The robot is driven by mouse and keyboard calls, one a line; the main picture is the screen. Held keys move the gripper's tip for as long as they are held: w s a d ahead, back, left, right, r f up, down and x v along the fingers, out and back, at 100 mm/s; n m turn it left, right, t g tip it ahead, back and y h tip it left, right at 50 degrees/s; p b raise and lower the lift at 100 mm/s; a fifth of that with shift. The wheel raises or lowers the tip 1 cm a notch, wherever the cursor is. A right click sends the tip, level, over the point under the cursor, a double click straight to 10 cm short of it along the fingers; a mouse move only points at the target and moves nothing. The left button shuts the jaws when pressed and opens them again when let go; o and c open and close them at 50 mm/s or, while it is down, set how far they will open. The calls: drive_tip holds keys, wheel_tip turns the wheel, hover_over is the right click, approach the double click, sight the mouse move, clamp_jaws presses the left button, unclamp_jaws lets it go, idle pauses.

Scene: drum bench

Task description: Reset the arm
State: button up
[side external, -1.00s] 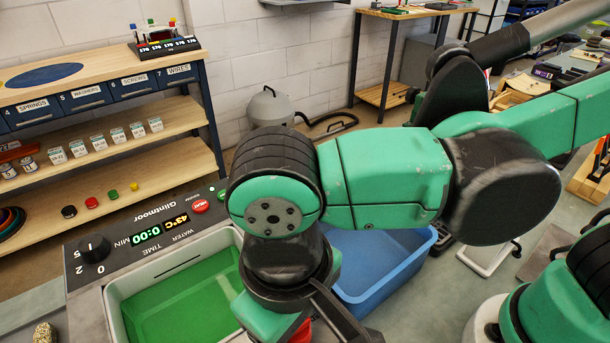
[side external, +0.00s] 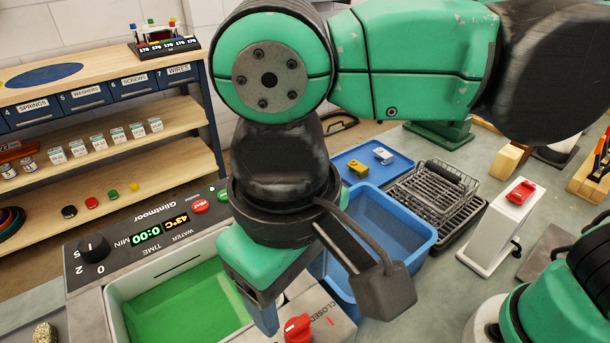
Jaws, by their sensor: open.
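My gripper (side external: 265,315) points down near the right end of the green-filled bath (side external: 180,312). Its body shows below the black wrist, and its lower end overlaps the bath's right rim in the picture. The fingers are only partly seen, and I see nothing held in them. A dark block on a bracket (side external: 385,292) sticks out to the right of my wrist. My green and black arm fills the upper middle and right.
The bath's panel (side external: 150,235) reads 0:00 and 43°C. A red knob (side external: 298,328) marked CLOSED is close to my gripper. Right are a blue tub (side external: 410,235), a wire basket (side external: 440,195), a blue tray (side external: 350,160) and a white stand with a red top (side external: 497,228).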

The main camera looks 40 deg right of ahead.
drive_tip(key=w+d+f+m+t, duration=0.1)
drive_tip(key=w+d+f+t, duration=0.1)
drive_tip(key=d, duration=0.9)
drive_tip(key=w+d+f+m+t, duration=0.1)
drive_tip(key=w+d+t, duration=0.4)
drive_tip(key=d, duration=0.6)
drive_tip(key=shift+w+d+f+m, duration=0.3)
drive_tip(key=shift+w+f+m, duration=0.15)
drive_tip(key=shift+w, duration=0.45)
